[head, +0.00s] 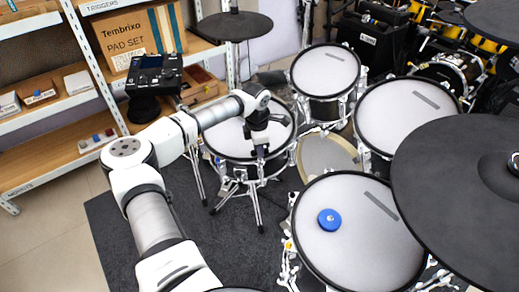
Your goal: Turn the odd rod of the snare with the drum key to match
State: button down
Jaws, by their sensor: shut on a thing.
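The snare (222,139) appears to be the drum with a pale mesh head on a chrome tripod stand, left of the picture's middle. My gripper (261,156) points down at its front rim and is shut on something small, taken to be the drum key. The key itself is too small and dark to make out. The gripper and my arm cover part of the snare's head and rim. Tension rods show around the shell, but I cannot tell which one is odd, nor whether the key touches a rod.
A mesh drum (350,257) with a blue disc (329,219) on it stands front right, below a large black cymbal pad (455,190). More drums (325,70) stand behind. A small black cymbal (234,27) and a control module (153,75) are behind my arm. Shelves (60,155) line the left.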

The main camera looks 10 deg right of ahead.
jog(key=m+b, duration=0.1)
jog(key=m, duration=0.5)
jog(key=shift+f+m, duration=0.1)
jog(key=shift+m, duration=0.2)
jog(key=m+b, duration=0.1)
jog(key=m, duration=0.9)
jog(key=shift+b, duration=0.4)
jog(key=m, duration=0.5)
jog(key=shift+n, duration=0.8)
jog(key=shift+s+a+r+p, duration=0.15)
jog(key=shift+r+p, duration=0.6)
jog(key=shift+r, duration=0.9)
